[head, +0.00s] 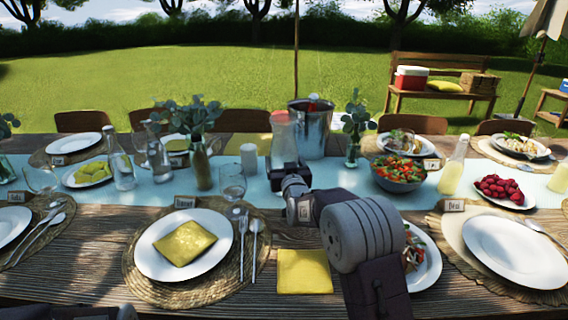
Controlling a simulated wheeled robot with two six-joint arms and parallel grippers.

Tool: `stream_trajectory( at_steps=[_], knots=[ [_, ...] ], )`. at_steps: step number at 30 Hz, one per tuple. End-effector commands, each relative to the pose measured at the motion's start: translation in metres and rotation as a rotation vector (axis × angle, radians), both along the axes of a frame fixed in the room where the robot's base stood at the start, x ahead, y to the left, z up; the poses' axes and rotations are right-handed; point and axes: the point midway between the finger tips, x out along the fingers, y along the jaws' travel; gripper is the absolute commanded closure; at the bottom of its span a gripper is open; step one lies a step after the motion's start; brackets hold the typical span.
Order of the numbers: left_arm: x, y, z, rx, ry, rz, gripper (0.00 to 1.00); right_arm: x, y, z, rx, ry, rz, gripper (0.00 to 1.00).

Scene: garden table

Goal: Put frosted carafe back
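The frosted carafe (284,132), translucent with a pinkish tint, stands upright near the middle of the blue runner, just left of the metal ice bucket (315,130). My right arm reaches forward from the lower right. Its dark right gripper (288,168) is at the carafe's lower part and overlaps it in the view. The fingertips are hidden, so I cannot tell whether they are shut on it. The carafe's base is hidden too. Only a bit of my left arm shows at the bottom left edge; its gripper is out of view.
A white candle (249,158), a eucalyptus vase (202,165) and glasses stand left of the carafe. A second vase (353,148) and a salad bowl (399,175) are to its right. A yellow napkin (304,271) lies in front, beside a place setting.

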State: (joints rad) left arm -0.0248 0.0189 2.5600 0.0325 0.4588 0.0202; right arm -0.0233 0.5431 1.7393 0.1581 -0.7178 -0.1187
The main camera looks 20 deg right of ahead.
Motion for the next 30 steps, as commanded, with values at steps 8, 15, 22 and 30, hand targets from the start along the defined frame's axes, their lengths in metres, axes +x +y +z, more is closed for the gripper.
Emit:
stream_trajectory(
  at_steps=[8,15,22,30],
  knots=[
    [0.0,0.0,-0.002,0.0,0.0,0.0,0.64,0.0,0.0,-0.003,0.0,0.001,0.0,0.0],
    [0.0,0.0,0.002,0.0,0.0,0.0,0.64,-0.005,0.0,0.001,0.0,0.001,0.0,0.0],
    [0.0,0.0,0.006,0.0,0.0,0.0,0.64,-0.05,0.005,0.003,-0.001,0.001,0.001,0.0],
    [0.0,0.0,0.005,0.0,0.0,0.0,0.64,-0.106,0.009,0.0,0.0,-0.001,0.0,0.0]
  ],
)
